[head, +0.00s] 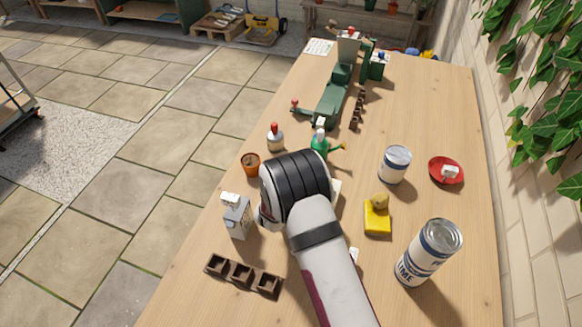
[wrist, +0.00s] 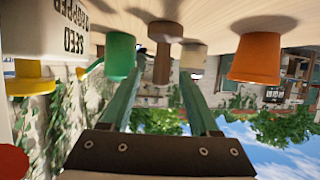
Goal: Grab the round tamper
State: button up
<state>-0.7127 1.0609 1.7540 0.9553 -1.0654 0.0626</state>
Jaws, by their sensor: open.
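The round tamper (wrist: 163,38) is a brown wooden piece with a wide round end towards the table and a narrower stem. It shows in the wrist view, which is upside down with the table at the top. My gripper (wrist: 160,78) is open, with its two green fingers on either side of the line to the tamper's stem. The tamper is centred between the fingertips or just beyond them; I cannot tell which, and no contact shows. In the head view my arm hides the tamper and the fingers.
The right table edge is clear.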

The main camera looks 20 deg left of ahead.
jog(key=x, duration=0.5)
jog(key=shift+w+f, duration=0.15)
jog(key=shift+f, duration=0.4)
grip_shut()
jog(key=shift+a, duration=0.1)
